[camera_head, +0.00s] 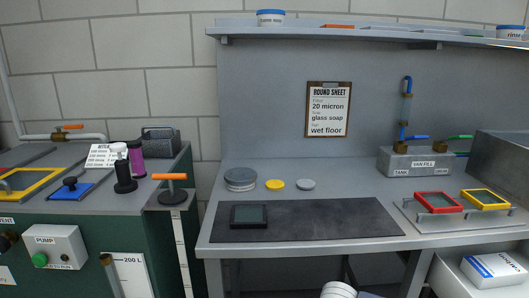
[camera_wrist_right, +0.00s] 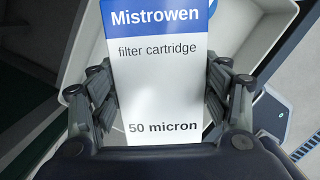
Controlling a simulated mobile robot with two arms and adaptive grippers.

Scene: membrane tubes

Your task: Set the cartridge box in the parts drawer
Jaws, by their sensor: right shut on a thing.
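The cartridge box (camera_wrist_right: 160,85) is white with a blue top band and reads "Mistrowen filter cartridge 50 micron". In the right wrist view my right gripper (camera_wrist_right: 162,100) is shut on it, with a finger on each side. The box's lower end lies close to the gripper's palm. A pale, open, tray-like container with raised walls (camera_wrist_right: 75,45) lies behind the box; I cannot tell its depth or whether the box touches it. In the head view, a pale drawer-like container (camera_head: 447,272) stands low at the right, below the bench. Neither gripper shows in the head view.
A white and blue "carbon" box (camera_head: 495,268) lies in the low container. The bench (camera_head: 300,180) above holds a dark mat (camera_head: 330,220) with a black device (camera_head: 249,216), round discs, and a tray with red and yellow frames (camera_head: 439,201). A green-sided cabinet stands left.

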